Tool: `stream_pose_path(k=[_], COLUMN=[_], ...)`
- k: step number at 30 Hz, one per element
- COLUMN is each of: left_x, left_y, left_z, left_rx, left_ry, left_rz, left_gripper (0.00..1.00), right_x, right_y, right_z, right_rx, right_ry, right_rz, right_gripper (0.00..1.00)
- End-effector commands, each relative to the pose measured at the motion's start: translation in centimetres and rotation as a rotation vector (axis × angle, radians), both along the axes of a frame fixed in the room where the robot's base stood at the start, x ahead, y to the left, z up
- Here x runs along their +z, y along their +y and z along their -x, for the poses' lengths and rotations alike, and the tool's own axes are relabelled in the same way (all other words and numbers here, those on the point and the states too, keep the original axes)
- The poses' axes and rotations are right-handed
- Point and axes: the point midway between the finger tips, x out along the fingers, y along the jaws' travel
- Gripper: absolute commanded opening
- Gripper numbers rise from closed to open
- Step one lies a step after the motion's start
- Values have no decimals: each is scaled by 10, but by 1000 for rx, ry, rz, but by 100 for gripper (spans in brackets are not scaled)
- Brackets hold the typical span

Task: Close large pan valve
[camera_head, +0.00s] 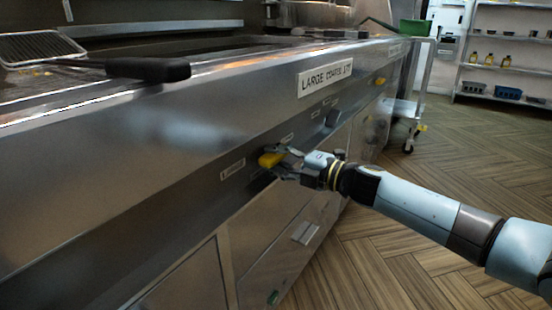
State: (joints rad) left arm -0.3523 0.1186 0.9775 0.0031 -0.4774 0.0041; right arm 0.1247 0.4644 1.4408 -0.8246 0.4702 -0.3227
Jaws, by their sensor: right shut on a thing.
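A yellow valve handle (269,160) sticks out from the steel front of the frying range (180,150), below the edge of the worktop. My right gripper (276,161) reaches in from the right and is shut on this yellow handle. The fingers hide part of the handle and its mount. A sign reading "LARGE", with the rest hard to make out, (325,77) is on the front panel, up and right of the gripper. My left gripper is not in view.
Another yellow handle (380,81) and a dark knob (332,118) sit farther right on the panel. A black handle (148,69) lies over the worktop edge. A wheeled cart (412,108) and shelves (506,50) stand behind. The wooden floor (470,160) is open at right.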

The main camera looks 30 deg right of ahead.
Motion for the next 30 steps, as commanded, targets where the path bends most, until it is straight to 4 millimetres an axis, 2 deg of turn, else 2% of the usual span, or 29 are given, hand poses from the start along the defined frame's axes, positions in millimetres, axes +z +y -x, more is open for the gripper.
stream_pose_path(k=[8,9,13,23,26,30], left_x=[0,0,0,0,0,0], left_y=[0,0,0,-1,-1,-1], left_z=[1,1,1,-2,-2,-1], left_rx=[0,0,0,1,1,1], left_ry=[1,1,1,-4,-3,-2], left_rz=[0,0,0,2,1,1], left_gripper=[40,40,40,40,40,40], right_x=[-2,-2,-2,-1,-2,-3], right_y=[0,0,0,-1,-6,-17], right_z=[1,1,1,3,14,42], right_rx=[1,1,1,0,1,3], right_ry=[2,2,2,2,3,7], right_rz=[5,5,4,3,3,5], right_gripper=[0,26,43,44,44,44])
